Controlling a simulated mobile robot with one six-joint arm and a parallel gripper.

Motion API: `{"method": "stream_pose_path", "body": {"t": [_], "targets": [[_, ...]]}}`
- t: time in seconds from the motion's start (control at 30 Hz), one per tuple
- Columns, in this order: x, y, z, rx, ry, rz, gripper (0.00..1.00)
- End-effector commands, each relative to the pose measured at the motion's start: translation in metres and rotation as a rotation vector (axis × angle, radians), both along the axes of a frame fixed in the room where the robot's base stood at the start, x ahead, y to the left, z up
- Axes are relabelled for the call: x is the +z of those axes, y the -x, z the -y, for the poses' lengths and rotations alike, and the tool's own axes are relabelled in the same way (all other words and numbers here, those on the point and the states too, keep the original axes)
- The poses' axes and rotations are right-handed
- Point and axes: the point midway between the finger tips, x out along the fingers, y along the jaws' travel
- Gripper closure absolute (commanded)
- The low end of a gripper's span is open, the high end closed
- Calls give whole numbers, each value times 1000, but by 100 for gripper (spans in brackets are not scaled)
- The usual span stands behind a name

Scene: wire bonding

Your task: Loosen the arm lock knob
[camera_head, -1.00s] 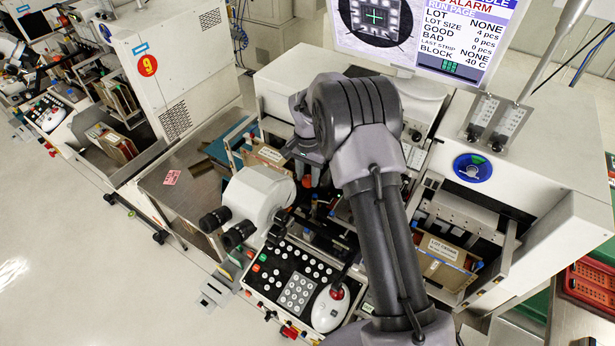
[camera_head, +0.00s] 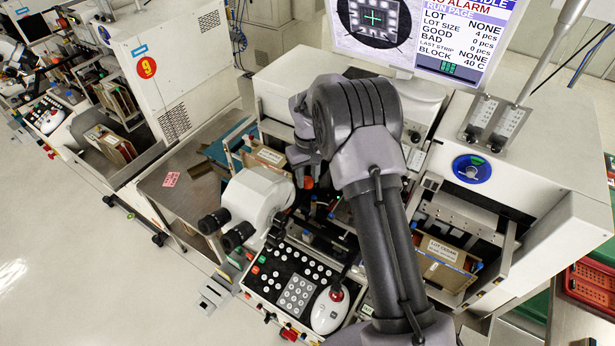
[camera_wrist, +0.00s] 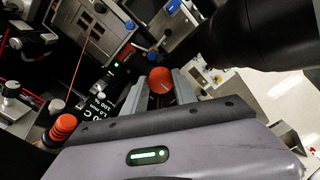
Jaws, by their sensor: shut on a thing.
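The arm lock knob appears as a round orange-red knob (camera_wrist: 162,80) in the wrist view, between the two grey fingers of my gripper (camera_wrist: 160,90). The fingers are shut on it from both sides. In the head view the knob (camera_head: 308,183) shows as a small red spot just below my gripper (camera_head: 304,172). My arm and wrist hide most of what lies around it. A white microscope head with black eyepieces (camera_head: 255,205) stands beside it to the left.
A ribbed orange knob (camera_wrist: 63,127) stands at the left of the wrist view. A keypad panel (camera_head: 296,280) and a white mouse-like control (camera_head: 330,308) lie in front. Magazine bays flank my arm, one labelled box (camera_head: 445,262) on the right. A monitor (camera_head: 425,35) stands behind.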

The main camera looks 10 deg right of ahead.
Motion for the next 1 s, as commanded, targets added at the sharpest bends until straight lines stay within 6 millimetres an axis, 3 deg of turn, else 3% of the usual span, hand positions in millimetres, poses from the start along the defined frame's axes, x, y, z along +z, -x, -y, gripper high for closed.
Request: {"method": "stream_pose_path", "body": {"t": [0.5, 1.0], "targets": [[0, 0, 1, 442, 0, -1, 100], [-1, 0, 1, 641, 0, -1, 100]]}}
